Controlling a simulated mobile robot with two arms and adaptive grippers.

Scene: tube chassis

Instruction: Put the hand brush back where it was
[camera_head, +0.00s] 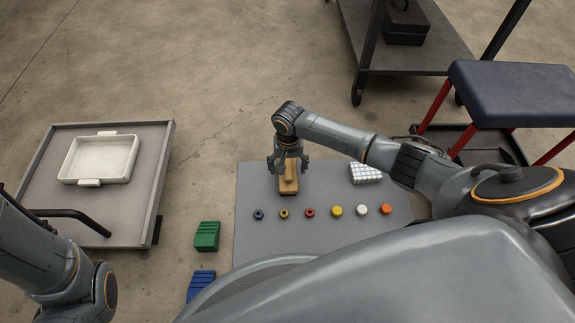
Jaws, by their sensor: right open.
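The hand brush (288,186) is tan and wooden. It rests on the grey mat (335,248) near its upper left part, with its long side running away from me. My right gripper (289,164) is over the far end of the brush, pointing down, with its fingers apart on either side of it. The gripper hides that end, and I cannot tell whether the fingers touch it. My left arm shows at the lower left, but its gripper is out of view.
Small coloured rings and caps (336,211) lie in a row on the mat. A white gridded block (365,173) sits right. Green (206,237) and blue (201,284) blocks are left of the mat. A cart (155,180) holds a white tray (74,167). A padded stool (515,92) stands right.

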